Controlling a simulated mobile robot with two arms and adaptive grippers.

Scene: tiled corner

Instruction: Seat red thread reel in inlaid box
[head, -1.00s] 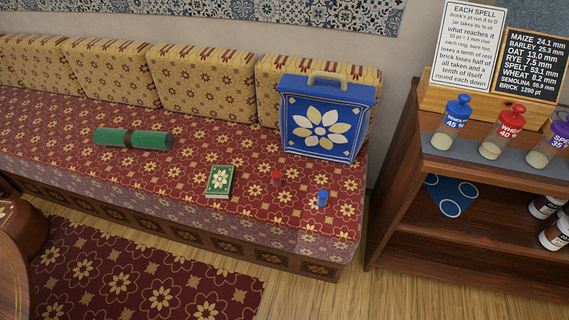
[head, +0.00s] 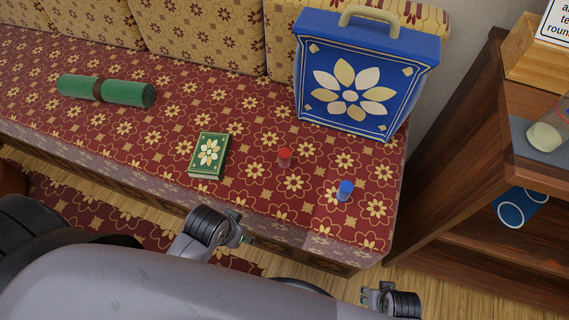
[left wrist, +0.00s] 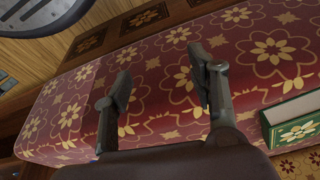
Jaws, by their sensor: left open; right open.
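A small red reel (head: 284,155) stands on the patterned sofa seat, right of the green flower-covered book (head: 208,155). No thing in view is clearly the inlaid box. A big blue case (head: 345,85) with a pale flower front and a handle stands behind the reel; I cannot tell whether it is that box. My left gripper (left wrist: 160,68) is open and empty over the seat in the left wrist view, with the green book (left wrist: 296,122) at right; the red reel does not show there. My right gripper (head: 374,293) is low in the head view, partly seen, apart from the reel.
A small blue reel (head: 345,189) stands right of the red one, near the seat's right end. A green roll (head: 105,90) lies at the left. A wooden shelf unit (head: 450,170) stands at the right. The seat (head: 245,105) between roll and case is clear.

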